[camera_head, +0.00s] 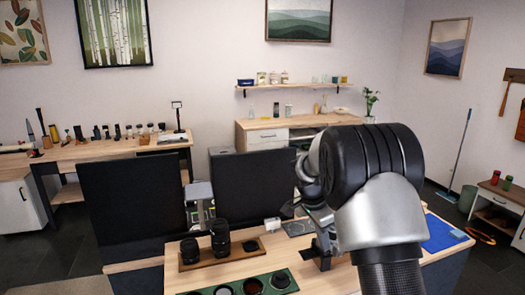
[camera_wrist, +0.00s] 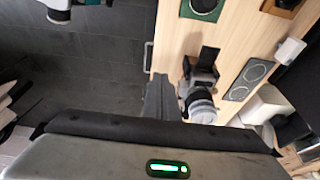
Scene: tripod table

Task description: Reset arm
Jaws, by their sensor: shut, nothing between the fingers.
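My arm (camera_head: 375,190) rises in the right middle of the head view, bent over the near table (camera_head: 330,280). In the head view my gripper cannot be made out behind the arm. In the wrist view my gripper (camera_wrist: 158,82) is shut and empty, pointing up the picture beside the table edge. A grey and black tripod head (camera_wrist: 200,85) stands just right of the fingers, on the wooden table top. I cannot tell whether they touch. It also shows in the head view (camera_head: 322,240), left of my arm.
Black lenses (camera_head: 220,238) stand on a wooden tray (camera_head: 207,260). A green tray (camera_head: 292,272) with round lens parts lies nearer. A blue mat (camera_head: 440,232) lies right of my arm. Dark monitors (camera_head: 130,210) stand behind. Dark floor (camera_wrist: 100,60) is open left of the table.

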